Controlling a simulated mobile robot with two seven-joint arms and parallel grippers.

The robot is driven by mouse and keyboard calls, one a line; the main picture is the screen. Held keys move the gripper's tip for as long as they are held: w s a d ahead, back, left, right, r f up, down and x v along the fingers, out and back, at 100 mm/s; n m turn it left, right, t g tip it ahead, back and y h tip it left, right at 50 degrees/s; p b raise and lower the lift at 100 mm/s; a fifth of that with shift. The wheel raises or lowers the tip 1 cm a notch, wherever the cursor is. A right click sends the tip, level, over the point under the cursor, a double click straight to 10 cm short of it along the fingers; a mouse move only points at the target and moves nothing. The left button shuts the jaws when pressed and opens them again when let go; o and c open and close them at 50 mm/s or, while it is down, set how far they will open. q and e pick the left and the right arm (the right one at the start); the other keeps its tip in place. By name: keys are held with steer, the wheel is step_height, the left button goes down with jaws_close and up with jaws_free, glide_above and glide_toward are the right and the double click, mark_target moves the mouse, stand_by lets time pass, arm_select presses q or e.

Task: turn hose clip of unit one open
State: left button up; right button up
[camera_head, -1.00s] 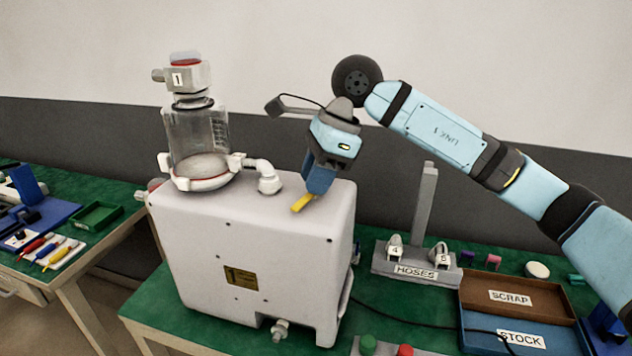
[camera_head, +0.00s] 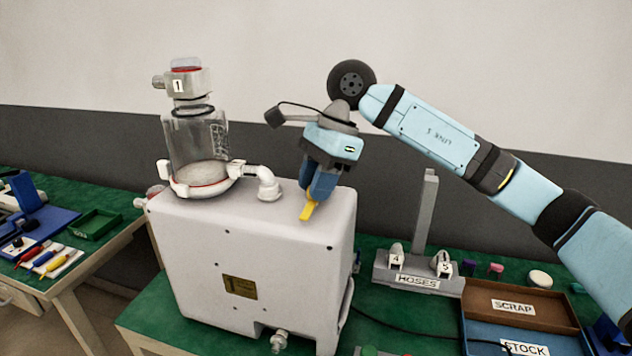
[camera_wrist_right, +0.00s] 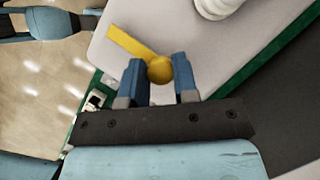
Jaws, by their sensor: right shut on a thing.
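Unit one is a pale box-shaped pump (camera_head: 245,240) with a clear canister (camera_head: 195,140) and a cap marked 1 on top. The yellow hose clip (camera_head: 308,211) lies on the right of its top face, its bar pointing toward the front edge. My right gripper (camera_head: 318,188) points down at it. In the right wrist view, the blue fingers stand on either side of the clip's round yellow hub (camera_wrist_right: 160,69), and its flat bar runs to the upper left. My right gripper is shut on the clip. My left gripper is not visible.
A white elbow fitting (camera_head: 267,185) stands left of the clip. To the right are a grey hose stand (camera_head: 425,215), a brown SCRAP tray (camera_head: 490,290) and a blue STOCK tray (camera_head: 480,335). A second bench with tools (camera_head: 50,258) is at the left.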

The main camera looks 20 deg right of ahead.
steer(key=o, duration=0.9)
arm_select(q)
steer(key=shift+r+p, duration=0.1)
steer(key=shift+p, duration=0.35)
arm_select(e)
steer(key=v, duration=1.4)
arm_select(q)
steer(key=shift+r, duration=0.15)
